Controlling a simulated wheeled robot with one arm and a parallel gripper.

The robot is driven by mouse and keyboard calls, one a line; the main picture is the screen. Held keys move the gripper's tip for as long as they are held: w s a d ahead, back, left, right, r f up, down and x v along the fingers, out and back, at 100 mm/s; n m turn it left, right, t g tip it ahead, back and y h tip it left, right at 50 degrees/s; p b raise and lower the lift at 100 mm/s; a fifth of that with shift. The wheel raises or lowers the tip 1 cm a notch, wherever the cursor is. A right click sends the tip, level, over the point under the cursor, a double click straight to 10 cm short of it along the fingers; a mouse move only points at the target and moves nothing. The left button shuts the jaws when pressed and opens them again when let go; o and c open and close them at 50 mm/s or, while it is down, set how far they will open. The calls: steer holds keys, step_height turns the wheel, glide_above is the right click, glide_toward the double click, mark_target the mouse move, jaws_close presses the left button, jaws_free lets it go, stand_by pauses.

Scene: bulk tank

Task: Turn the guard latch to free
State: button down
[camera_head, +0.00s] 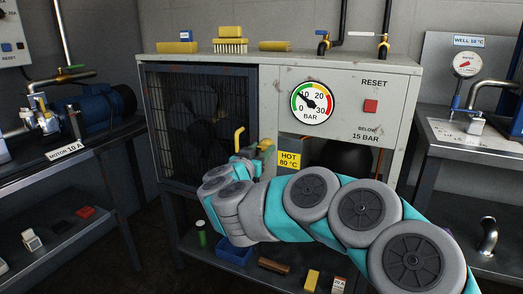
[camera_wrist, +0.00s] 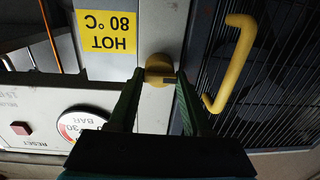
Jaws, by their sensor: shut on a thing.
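The guard latch (camera_wrist: 158,66) is a small yellow knob on the grey frame strip beside the mesh guard (camera_wrist: 266,85). In the head view the latch (camera_head: 266,144) shows just past my gripper (camera_head: 250,163), partly hidden by it. In the wrist view, which is upside down, my gripper (camera_wrist: 160,77) has its two fingers on either side of the latch, shut on it. A dark mark shows on the latch's near edge; which way the latch points I cannot tell. The guard looks closed, and its yellow handle (camera_wrist: 233,62) also shows in the head view (camera_head: 239,137).
A yellow HOT 80 °C sign (camera_head: 289,159) is right beside the latch, by a dark opening. The pressure gauge (camera_head: 312,103) and red reset button (camera_head: 371,106) are on the cabinet's face. Brushes (camera_head: 230,40) lie on top. A blue bin (camera_head: 235,250) sits on the shelf below.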

steer(key=shift+d+m, duration=0.1)
steer(key=shift+m, duration=0.3)
steer(key=m, duration=0.3)
steer(key=shift+f, duration=0.2)
steer(key=m+b, duration=0.1)
steer(key=m, duration=0.3)
steer(key=shift+f+m+b, duration=0.1)
steer(key=shift+m+b, duration=0.25)
steer(key=shift+m, duration=0.05)
steer(key=shift+f+m+h+b, duration=0.15)
steer(key=shift+m+h+b, duration=0.35)
steer(key=shift+m+b, duration=3.35)
steer(key=shift+m+p, duration=0.95)
steer(key=shift+m, duration=0.3)
steer(key=shift+c, duration=1.8)
jaws_free()
steer(key=shift+r, duration=0.2)
